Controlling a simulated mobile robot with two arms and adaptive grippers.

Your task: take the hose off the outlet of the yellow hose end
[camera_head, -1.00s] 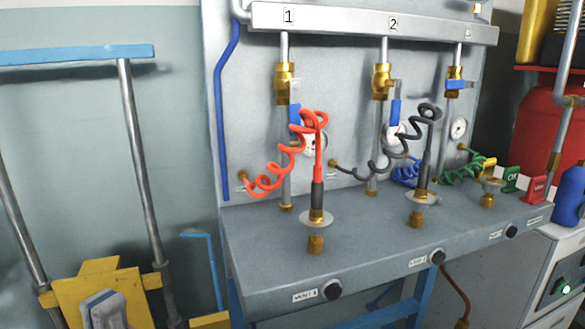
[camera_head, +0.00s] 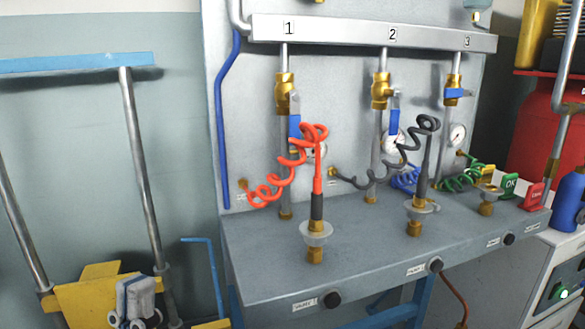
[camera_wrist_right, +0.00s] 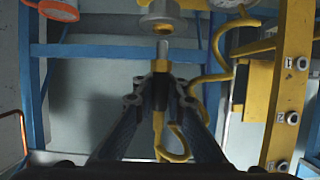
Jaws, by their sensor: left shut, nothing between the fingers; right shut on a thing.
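In the right wrist view the yellow hose end (camera_wrist_right: 160,66) has a yellow collar, with the coiled yellow hose (camera_wrist_right: 176,156) hanging below it. My right gripper (camera_wrist_right: 160,88) is shut around it just under the collar. A short silver tube (camera_wrist_right: 163,48) stands above the collar, below a pale round flange (camera_wrist_right: 160,24). I cannot tell whether the tube and flange touch. In the head view my left gripper (camera_head: 136,297) is shut and empty at the lower left, away from the bench. My right gripper and the yellow hose end are not visible there.
The grey bench (camera_head: 375,262) carries red (camera_head: 290,170), dark grey (camera_head: 405,150) and green (camera_head: 462,178) coiled hoses with upright fittings. A yellow post (camera_wrist_right: 290,90) stands at the right in the wrist view. Blue frame bars (camera_wrist_right: 110,50) lie behind the fingers.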

